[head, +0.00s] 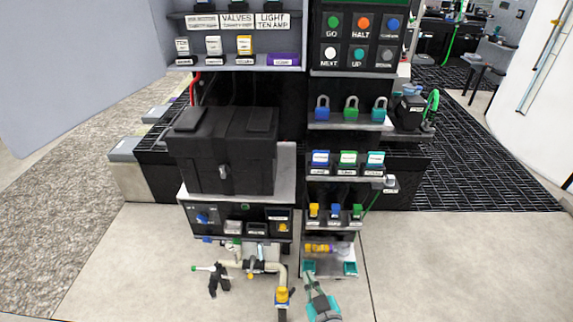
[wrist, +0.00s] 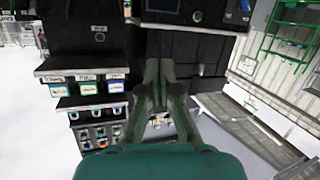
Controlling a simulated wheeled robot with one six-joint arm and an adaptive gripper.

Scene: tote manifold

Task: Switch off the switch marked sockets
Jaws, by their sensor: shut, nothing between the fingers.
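The marking "sockets" cannot be read on any switch in either view. In the head view, a row of blue, green and teal blocks with white labels (head: 348,158) sits on the right-hand rack. A similar row (wrist: 87,88) shows left of my gripper in the wrist view. Below it is a row of yellow, blue and green pieces (head: 335,211). A dark panel (head: 240,220) with a blue knob and small labelled parts is at lower left. My gripper (wrist: 158,65) is shut and empty, apart from these rows. Its teal body also shows low in the head view (head: 322,306).
A black box (head: 225,150) stands on the left rack. Padlocks (head: 350,107) stand above the labelled blocks. Pale pipes with a yellow-topped fitting (head: 282,295) stand near the floor, left of my arm. Open floor (head: 440,270) lies to the right.

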